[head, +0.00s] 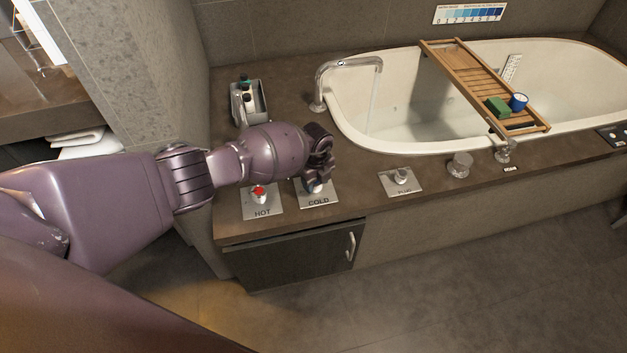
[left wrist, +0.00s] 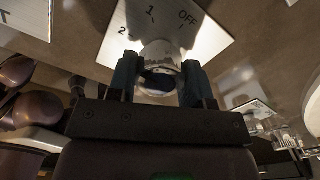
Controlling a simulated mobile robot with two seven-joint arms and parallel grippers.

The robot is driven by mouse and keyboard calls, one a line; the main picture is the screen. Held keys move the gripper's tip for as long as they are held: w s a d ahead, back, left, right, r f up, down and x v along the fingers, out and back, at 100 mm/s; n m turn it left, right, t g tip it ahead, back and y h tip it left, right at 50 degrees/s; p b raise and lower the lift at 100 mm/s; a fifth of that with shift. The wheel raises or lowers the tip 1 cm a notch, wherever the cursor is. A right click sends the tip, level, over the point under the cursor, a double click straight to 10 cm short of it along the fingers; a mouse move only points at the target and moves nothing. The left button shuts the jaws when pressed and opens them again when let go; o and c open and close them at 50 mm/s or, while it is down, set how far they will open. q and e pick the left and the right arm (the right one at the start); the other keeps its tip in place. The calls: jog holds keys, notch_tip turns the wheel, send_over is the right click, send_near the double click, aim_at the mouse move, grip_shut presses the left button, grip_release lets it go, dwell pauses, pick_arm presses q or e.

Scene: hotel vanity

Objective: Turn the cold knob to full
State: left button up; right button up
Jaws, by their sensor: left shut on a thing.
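The cold knob (head: 315,186) sits on a light plate marked COLD (head: 319,201) on the brown counter. My left gripper (head: 318,180) is over it from above and hides most of it in the head view. In the left wrist view the knob (left wrist: 159,55) is between the two dark fingers of my left gripper (left wrist: 160,82), which is shut on it. The plate (left wrist: 205,42) there shows the marks OFF, 1 and 2 around the knob. The knob's exact pointer setting is hard to tell. My right gripper is not in view.
The hot knob (head: 259,194) with a red top stands just left, under my forearm. A plate marked PLUG (head: 400,184) lies to the right. Behind are a caddy of bottles (head: 247,103), the spout (head: 345,64) with a thin stream, and the bathtub (head: 357,137).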

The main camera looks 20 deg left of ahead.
pick_arm(q)
jog(key=shift+r+n, duration=0.1)
jog(key=shift+n, duration=0.7)
jog(key=shift+p, duration=0.35)
jog(key=shift+n, duration=0.3)
jog(key=o, duration=0.9)
